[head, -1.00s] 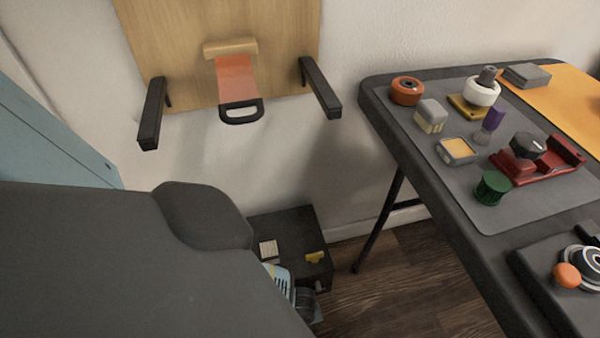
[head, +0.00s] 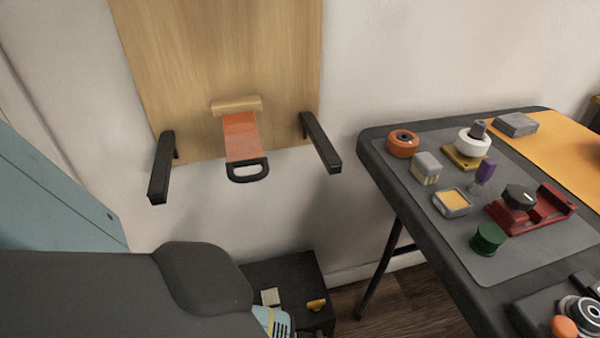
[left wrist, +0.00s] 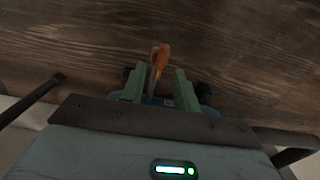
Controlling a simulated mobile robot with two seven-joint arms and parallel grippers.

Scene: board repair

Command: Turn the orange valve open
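No part is clearly an orange valve. An orange round piece (head: 402,138) with a dark centre lies at the back left of the grey mat in the head view. An orange knob (head: 563,327) shows at the bottom right edge. My left gripper (left wrist: 160,72) shows in the left wrist view, its two green fingers apart above a brown wooden surface. A small orange piece (left wrist: 161,56) appears between or just beyond the fingers, nearer the left one; I cannot tell whether it touches them. Neither gripper is clearly visible in the head view.
A dark table (head: 385,165) carries the grey mat (head: 540,258) with several parts, including a red fixture (head: 557,205) and green cap (head: 488,238). A wooden board (head: 200,60) with an orange strap (head: 240,137) and two black brackets hangs on the wall. A black box (head: 290,268) stands on the floor.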

